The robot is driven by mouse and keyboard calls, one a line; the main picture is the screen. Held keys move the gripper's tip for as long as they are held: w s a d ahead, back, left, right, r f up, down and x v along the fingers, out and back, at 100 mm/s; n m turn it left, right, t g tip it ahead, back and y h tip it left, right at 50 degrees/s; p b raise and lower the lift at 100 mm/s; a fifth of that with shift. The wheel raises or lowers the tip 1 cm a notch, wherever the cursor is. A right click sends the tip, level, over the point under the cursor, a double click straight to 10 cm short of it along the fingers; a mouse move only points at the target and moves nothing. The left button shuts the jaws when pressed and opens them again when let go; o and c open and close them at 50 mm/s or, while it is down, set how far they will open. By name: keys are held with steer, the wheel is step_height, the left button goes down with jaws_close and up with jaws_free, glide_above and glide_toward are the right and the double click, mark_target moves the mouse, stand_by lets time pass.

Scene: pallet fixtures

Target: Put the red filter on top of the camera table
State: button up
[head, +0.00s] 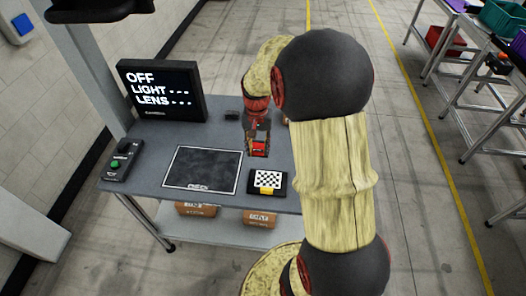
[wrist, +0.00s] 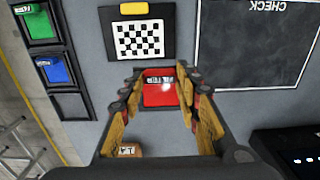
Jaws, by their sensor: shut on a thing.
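The red filter (wrist: 160,92), a red square in a dark frame, is between my gripper's (wrist: 158,80) fingertips in the wrist view. My gripper (head: 258,138) is shut on it and points down over the grey camera table (head: 205,137). The red filter (head: 258,149) also shows small at the fingertips in the head view. I cannot tell how far it is above the tabletop. In the wrist view, a green filter (wrist: 38,24) and a blue filter (wrist: 56,72) sit in a dark rack, with an empty slot below them.
A black CHECK mat (head: 203,168) and a checkered card (head: 267,182) lie on the table. A monitor (head: 160,90) reading OFF, LIGHT, LENS stands at the back left. A control box (head: 122,158) with a green button is at the left edge. Cartons (head: 260,217) stand on the lower shelf.

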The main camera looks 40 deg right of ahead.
mark_target(260, 145)
steer(key=w+d+f, duration=0.2)
steer(key=d, duration=0.1)
steer(key=shift+w+d+f, duration=0.1)
steer(key=shift+w+d, duration=0.05)
steer(key=shift+w, duration=0.25)
steer(key=w+d+f, duration=0.1)
steer(key=f, duration=0.1)
steer(key=w+d+f, duration=0.1)
steer(key=w+d+f+b, duration=0.1)
steer(key=d+f, duration=0.1)
steer(key=shift+w+f, duration=0.2)
steer(key=shift+f, duration=0.1)
steer(key=shift+d+f, duration=0.15)
steer(key=shift+f, duration=0.1)
steer(key=shift+w+f+b, duration=0.15)
steer(key=shift+f+b, duration=0.15)
steer(key=shift+f, duration=1.2)
steer(key=shift+f, duration=0.15)
steer(key=o, duration=1.1)
steer(key=shift+c, duration=0.2)
steer(key=shift+o, duration=0.5)
